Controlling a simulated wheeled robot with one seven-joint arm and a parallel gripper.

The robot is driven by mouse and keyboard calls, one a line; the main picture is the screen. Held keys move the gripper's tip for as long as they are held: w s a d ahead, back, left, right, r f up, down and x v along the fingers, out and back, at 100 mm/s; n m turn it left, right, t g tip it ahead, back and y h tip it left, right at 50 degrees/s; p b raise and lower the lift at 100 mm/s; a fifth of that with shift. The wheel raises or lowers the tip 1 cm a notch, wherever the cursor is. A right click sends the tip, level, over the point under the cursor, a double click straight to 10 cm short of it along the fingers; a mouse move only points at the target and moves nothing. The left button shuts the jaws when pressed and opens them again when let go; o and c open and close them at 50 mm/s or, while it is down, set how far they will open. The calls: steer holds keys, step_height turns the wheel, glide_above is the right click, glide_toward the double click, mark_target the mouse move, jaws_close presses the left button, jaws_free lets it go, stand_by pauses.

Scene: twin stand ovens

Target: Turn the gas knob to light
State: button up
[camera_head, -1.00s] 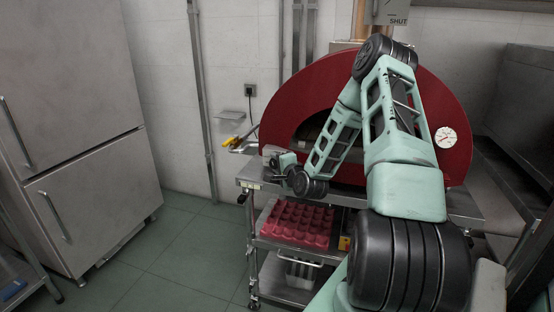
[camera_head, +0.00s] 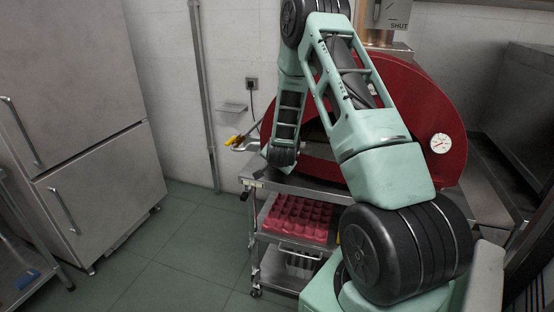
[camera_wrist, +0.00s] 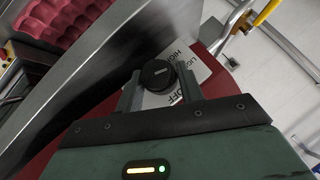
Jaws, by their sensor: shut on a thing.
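The black round gas knob (camera_wrist: 157,75) shows in the wrist view, in front of a white label plate (camera_wrist: 185,76) with the words LIGHT, HIGH and OFF partly readable. My gripper (camera_wrist: 158,82) has one finger on each side of the knob and is shut on it.
A steel stand top (camera_head: 285,184) has a red moulded tray (camera_head: 298,218) on the shelf below. A steel fridge (camera_head: 75,130) stands at left, with clear green floor between.

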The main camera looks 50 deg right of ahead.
steer(key=shift+n+g+p, duration=0.3)
steer(key=shift+g+p, duration=0.25)
steer(key=shift+g, duration=0.05)
steer(key=shift+h, duration=0.3)
steer(key=o, duration=1)
steer(key=shift+a, duration=0.1)
steer(key=b+v, duration=0.1)
steer(key=v, duration=1.6)
steer(key=shift+w+r, duration=0.1)
steer(key=shift+r, duration=0.15)
